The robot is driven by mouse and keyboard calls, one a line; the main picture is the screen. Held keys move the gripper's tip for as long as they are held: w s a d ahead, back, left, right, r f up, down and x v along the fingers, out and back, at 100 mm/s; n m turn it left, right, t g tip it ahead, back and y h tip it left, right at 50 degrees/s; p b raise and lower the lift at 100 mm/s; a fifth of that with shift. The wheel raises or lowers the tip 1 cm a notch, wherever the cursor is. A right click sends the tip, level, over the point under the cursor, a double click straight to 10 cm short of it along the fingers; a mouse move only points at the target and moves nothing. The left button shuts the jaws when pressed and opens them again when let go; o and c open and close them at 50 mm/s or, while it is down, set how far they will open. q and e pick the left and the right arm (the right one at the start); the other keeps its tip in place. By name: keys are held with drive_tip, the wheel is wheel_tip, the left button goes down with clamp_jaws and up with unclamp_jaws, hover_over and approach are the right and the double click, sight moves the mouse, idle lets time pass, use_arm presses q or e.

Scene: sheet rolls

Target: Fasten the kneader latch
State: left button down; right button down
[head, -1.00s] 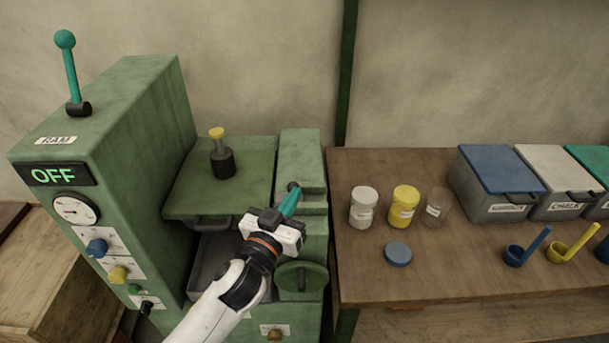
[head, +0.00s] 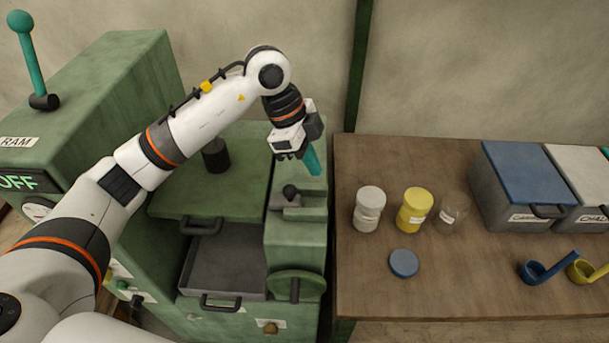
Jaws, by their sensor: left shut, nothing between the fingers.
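The green kneader (head: 180,270) stands at left, with a flat green lid (head: 225,195) that lies level, a handle on its front edge. My left arm hides part of the lid and the cabinet. My right gripper is not in view.
A teal ram lever (head: 30,60) stands on the cabinet at left, above a display. A grey tray (head: 225,262) sits below the lid. The wooden table (head: 450,300) at right holds jars, a blue cap (head: 404,263), scoops and lidded bins.

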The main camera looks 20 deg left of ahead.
sight(300, 201)
use_arm(q)
drive_tip(key=shift+w+a+r+n+y, duration=0.1)
drive_tip(key=shift+a+r+n+y, duration=0.1)
drive_tip(key=shift+a, duration=0.25)
drive_tip(key=shift+a+r+n+y, duration=0.1)
drive_tip(key=shift+a+n+y, duration=0.1)
drive_tip(key=shift+a, duration=0.2)
drive_tip(key=shift+f, duration=0.1)
drive_tip(key=p+x, duration=0.2)
drive_tip(key=x, duration=0.7)
drive_tip(key=shift+p, duration=0.3)
drive_tip(key=shift+a+f+p, duration=0.1)
drive_tip(key=shift+f+p, duration=0.2)
drive_tip(key=shift+p, duration=0.05)
drive_tip(key=shift+a+r+p, duration=0.2)
drive_tip(key=shift+a+p, duration=0.35)
drive_tip(key=shift+a, duration=1.15)
